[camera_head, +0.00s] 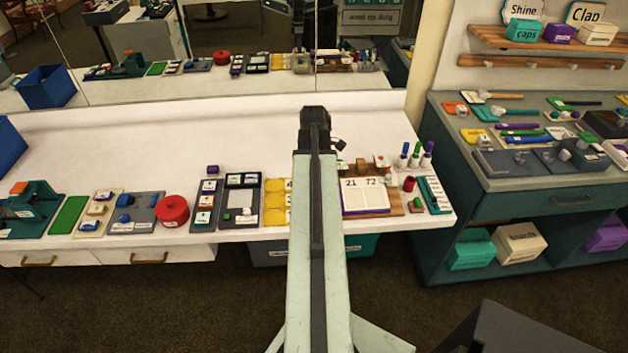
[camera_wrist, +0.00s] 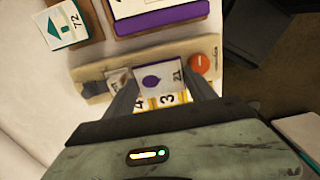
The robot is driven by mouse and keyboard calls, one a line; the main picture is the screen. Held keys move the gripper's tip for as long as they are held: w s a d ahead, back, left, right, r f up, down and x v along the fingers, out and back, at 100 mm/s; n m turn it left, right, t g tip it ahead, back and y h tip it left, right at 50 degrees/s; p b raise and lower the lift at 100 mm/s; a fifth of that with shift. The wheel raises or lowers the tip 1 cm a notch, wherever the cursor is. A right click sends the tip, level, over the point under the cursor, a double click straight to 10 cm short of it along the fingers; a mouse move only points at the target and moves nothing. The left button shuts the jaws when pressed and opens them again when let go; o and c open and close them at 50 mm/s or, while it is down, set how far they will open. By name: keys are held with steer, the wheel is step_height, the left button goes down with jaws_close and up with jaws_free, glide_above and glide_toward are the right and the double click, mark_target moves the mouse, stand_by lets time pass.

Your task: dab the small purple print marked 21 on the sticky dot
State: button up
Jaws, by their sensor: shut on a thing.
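The small print marked 21 (camera_wrist: 170,77), a pale tile with a purple shape, sits between the two fingers of my gripper (camera_wrist: 163,92) in the wrist view. My gripper is shut on it. Just beyond is a beige strip (camera_wrist: 95,88) with an orange-red disc (camera_wrist: 200,64) at its right and a small greyish square (camera_wrist: 119,78) left of the print. I cannot tell which of these is the sticky dot. In the head view my arm hides the print and the strip, and the fingertips cannot be made out.
A purple-edged board (camera_wrist: 165,20) and a teal print marked 72 (camera_wrist: 67,23) lie beyond the strip. The head view shows the board with marks 21 and 72 (camera_head: 366,199) on the white counter (camera_head: 120,160), yellow cards (camera_head: 276,201) and a red pot (camera_head: 172,210).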

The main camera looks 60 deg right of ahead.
step_height(320, 180, up, 6)
steer(key=p, duration=0.5)
steer(key=shift+f, duration=0.2)
